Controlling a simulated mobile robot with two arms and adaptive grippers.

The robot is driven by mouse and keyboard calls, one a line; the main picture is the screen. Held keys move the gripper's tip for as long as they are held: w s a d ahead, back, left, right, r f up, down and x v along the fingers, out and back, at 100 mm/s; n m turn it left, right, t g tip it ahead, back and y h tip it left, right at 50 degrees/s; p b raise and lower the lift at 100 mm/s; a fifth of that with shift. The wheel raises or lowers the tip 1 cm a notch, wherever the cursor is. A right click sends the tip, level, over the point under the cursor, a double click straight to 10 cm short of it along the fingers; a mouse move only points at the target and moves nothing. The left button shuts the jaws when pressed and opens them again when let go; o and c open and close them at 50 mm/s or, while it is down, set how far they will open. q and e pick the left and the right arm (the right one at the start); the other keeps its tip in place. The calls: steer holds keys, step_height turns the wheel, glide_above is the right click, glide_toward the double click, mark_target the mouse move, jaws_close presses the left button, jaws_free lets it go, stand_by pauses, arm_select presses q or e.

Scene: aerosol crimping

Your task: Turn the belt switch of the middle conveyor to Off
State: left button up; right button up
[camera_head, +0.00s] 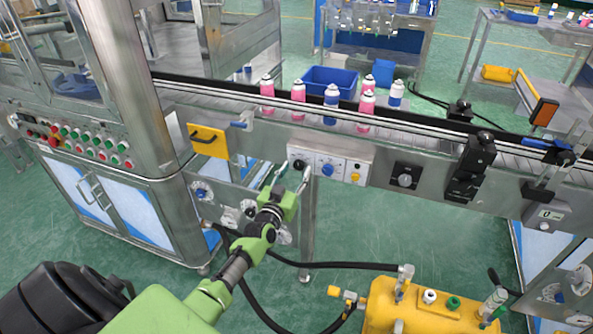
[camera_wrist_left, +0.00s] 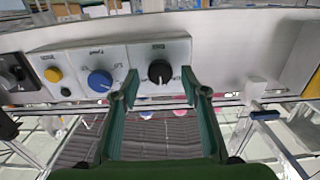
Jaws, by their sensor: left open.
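The conveyor's side carries a grey control panel (camera_head: 318,151) with a black rotary switch (camera_head: 298,164), a blue knob (camera_head: 328,169) and a yellow button (camera_head: 355,177). In the left wrist view the black switch (camera_wrist_left: 160,72) shows a pale pointer line toward the picture's bottom; its small labels are unreadable. The blue knob (camera_wrist_left: 100,80) is left of it there. My left gripper (camera_head: 295,170) is open at the panel. In the left wrist view its green fingers (camera_wrist_left: 159,80) stand on either side of the black switch, with gaps visible. My right gripper is not in view.
Pink and blue spray cans (camera_head: 331,101) stand on the conveyor (camera_head: 420,128) above the panel. A yellow handle plate (camera_head: 208,140) is left of the panel, and a black sensor block (camera_head: 474,160) is to the right. A yellow tank (camera_head: 430,310) with hoses stands below.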

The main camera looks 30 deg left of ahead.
arm_select(q)
steer(key=shift+w+a, duration=0.15)
steer(key=shift+w, duration=0.55)
steer(key=c, duration=1.1)
steer(key=shift+n, duration=0.5)
steer(key=n+b, duration=0.1)
steer(key=n, duration=0.2)
steer(key=shift+f+n, duration=0.1)
steer(key=shift+n, duration=0.3)
steer(key=n+b, duration=0.1)
steer(key=n, duration=0.4)
steer(key=shift+n, duration=0.3)
